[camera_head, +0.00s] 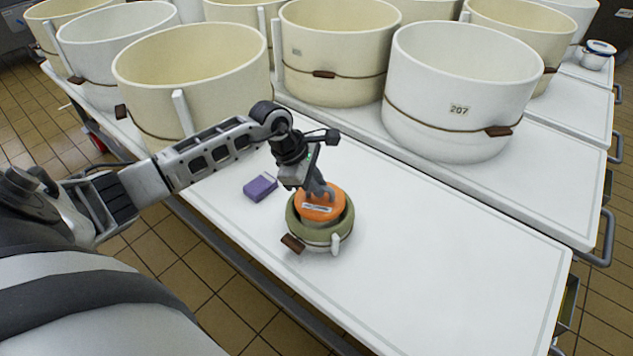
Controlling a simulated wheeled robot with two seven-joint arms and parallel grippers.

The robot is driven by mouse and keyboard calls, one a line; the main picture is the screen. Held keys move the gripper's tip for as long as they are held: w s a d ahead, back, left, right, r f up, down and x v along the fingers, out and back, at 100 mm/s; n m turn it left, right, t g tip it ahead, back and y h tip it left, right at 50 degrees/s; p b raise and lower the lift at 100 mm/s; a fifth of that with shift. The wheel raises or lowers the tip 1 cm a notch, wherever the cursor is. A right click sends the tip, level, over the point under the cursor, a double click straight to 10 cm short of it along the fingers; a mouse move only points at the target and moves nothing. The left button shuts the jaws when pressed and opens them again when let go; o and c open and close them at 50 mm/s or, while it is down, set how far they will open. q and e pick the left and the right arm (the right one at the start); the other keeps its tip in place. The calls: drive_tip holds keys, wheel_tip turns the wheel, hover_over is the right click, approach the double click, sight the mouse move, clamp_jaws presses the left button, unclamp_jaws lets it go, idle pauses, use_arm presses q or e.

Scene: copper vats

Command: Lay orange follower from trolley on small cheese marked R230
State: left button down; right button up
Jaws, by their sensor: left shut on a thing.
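The orange follower (322,206) is a round disc with a small label on its side. It sits at the mouth of a small green-rimmed cheese mould (318,240) with a brown tag and a pale peg on its band. Whether it rests on the cheese or is held just above it I cannot tell. My left gripper (321,190) points down and is shut on the follower's top. The cheese inside is hidden by the follower, and no R230 mark can be read. My right gripper is not in view.
A purple block (260,187) lies left of the mould on the white table (430,270). Large cream and white moulds stand behind, one marked 207 (458,100). The table is clear to the right of the small mould.

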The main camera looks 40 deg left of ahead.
use_arm(q)
drive_tip(key=shift+f+b, duration=0.7)
idle(0.3)
drive_tip(key=c, duration=1.4)
unclamp_jaws()
drive_tip(key=shift+r+p, duration=2.35)
drive_tip(key=shift+r, duration=1.2)
